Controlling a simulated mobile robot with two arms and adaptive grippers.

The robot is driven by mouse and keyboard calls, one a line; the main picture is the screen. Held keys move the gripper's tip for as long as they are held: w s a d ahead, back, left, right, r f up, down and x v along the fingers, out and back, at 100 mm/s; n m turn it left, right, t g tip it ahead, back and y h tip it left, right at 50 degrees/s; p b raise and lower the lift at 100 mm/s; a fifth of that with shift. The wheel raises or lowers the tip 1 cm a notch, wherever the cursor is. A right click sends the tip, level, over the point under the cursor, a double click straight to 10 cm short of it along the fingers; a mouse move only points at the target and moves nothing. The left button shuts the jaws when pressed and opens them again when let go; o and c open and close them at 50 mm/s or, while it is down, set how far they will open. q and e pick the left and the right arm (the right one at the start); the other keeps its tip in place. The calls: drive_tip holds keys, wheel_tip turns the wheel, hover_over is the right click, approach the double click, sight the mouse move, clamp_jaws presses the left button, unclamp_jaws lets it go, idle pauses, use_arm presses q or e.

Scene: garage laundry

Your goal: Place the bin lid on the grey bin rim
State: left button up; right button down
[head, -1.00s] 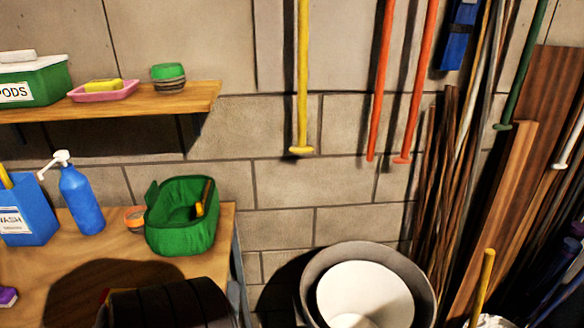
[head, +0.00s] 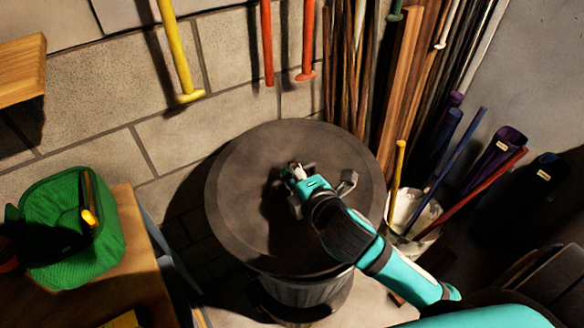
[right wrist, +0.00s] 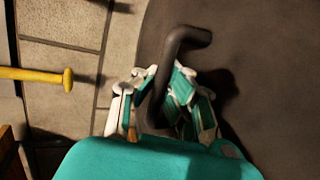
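The bin lid (head: 250,225) is a dark grey disc that covers the top of the grey bin (head: 305,292) in the head view. Only the bin's ribbed lower side shows; its rim is hidden, so I cannot tell whether the lid touches it. My right gripper (head: 296,178) is over the lid's middle. In the right wrist view the lid's bent dark handle (right wrist: 185,42) passes between the fingers of my right gripper (right wrist: 160,105), which appear closed on it. The lid (right wrist: 265,80) fills the right side there. My left gripper is not in view.
A workbench (head: 140,265) with a green basket (head: 75,255) stands at the left. A white bucket (head: 410,215) holding poles is close to the bin's right. Wooden planks (head: 400,75) lean behind it. A yellow pole (head: 178,50) hangs on the wall.

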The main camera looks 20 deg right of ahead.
sight(287, 160)
drive_tip(key=w+p, duration=0.1)
drive_tip(key=w+d+f+p, duration=0.1)
drive_tip(key=w+p, duration=0.1)
drive_tip(key=p, duration=0.1)
drive_tip(key=shift+d+f, duration=0.2)
drive_tip(key=shift+f, duration=0.05)
use_arm(q)
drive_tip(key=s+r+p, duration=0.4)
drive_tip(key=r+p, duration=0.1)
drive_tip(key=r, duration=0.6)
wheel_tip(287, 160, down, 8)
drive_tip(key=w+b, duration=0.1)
drive_tip(key=b, duration=0.6)
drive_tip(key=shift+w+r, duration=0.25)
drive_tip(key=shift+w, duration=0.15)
use_arm(e)
drive_tip(key=d+f, duration=0.3)
drive_tip(key=f, duration=1.1)
drive_tip(key=shift+s+m, duration=0.35)
drive_tip(key=shift+m, duration=0.05)
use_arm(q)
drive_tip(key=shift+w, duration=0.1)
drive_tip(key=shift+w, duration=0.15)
use_arm(e)
drive_tip(key=shift+f, duration=0.2)
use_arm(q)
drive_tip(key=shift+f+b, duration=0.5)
use_arm(e)
drive_tip(key=shift+f, duration=0.65)
